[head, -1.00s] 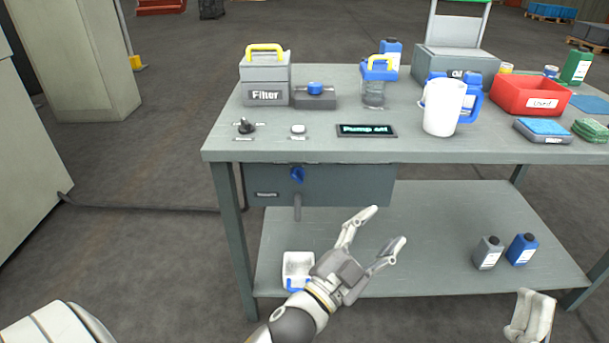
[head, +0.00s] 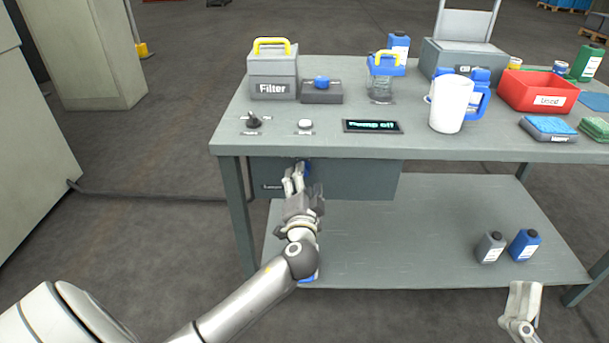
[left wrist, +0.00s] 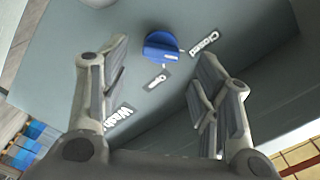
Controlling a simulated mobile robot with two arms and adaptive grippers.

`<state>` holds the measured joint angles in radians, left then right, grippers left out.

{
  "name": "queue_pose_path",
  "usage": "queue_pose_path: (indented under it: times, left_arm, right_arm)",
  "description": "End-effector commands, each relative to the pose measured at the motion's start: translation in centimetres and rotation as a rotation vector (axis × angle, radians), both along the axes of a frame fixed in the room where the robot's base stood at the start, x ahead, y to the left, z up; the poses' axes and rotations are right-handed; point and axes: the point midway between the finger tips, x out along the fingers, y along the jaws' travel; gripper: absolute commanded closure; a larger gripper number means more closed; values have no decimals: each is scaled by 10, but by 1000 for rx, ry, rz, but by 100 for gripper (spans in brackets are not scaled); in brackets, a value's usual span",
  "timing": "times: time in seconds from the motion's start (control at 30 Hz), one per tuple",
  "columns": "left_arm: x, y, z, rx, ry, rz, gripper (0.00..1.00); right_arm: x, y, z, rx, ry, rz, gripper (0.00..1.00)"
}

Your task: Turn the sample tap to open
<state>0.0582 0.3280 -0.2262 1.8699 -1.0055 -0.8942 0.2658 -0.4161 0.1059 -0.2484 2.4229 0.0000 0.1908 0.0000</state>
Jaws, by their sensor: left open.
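The sample tap is a blue knob (left wrist: 162,46) on the grey panel under the bench top. In the left wrist view, a "Closed" label (left wrist: 204,43) lies to its right and a partly readable label starting with "O" (left wrist: 157,80) lies below it. Its exact setting is unclear. My left gripper (head: 296,171) is at the panel, with its fingers (left wrist: 163,58) spread apart either side of the knob in the wrist view; no contact shows. In the head view the gripper hides most of the knob. My right gripper (head: 521,301) shows partly at the bottom right.
The bench top (head: 350,146) overhangs the panel (head: 360,180). A pump display (head: 372,126), filter box (head: 272,77), white jug (head: 450,105) and red bin (head: 537,92) stand on it. Bottles (head: 490,247) stand on the lower shelf (head: 410,255).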

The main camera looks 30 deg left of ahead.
Motion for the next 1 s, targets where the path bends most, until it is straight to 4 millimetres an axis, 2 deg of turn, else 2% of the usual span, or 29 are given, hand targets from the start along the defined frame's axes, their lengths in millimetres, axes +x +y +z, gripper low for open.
queue_pose_path:
  times: [0.1, 0.23, 0.63, 0.9, 1.0]
  left_arm:
    - [17, 11, -1, 2, -1, 1, 43]
    - [28, 17, -1, 0, 0, 0, 43]
    - [33, 20, 0, 0, 1, -1, 44]
    - [33, 20, 0, -2, 1, -1, 79]
    - [33, 19, 0, -2, 1, -1, 88]
  right_arm:
    - [-9, -1, 10, 23, -78, 4, 0]
    - [-17, -2, 18, 41, -136, 7, 0]
    - [-21, -2, 24, 49, -167, 9, 0]
    - [-21, -2, 24, 49, -167, 9, 0]
    - [-21, -3, 24, 49, -167, 9, 0]
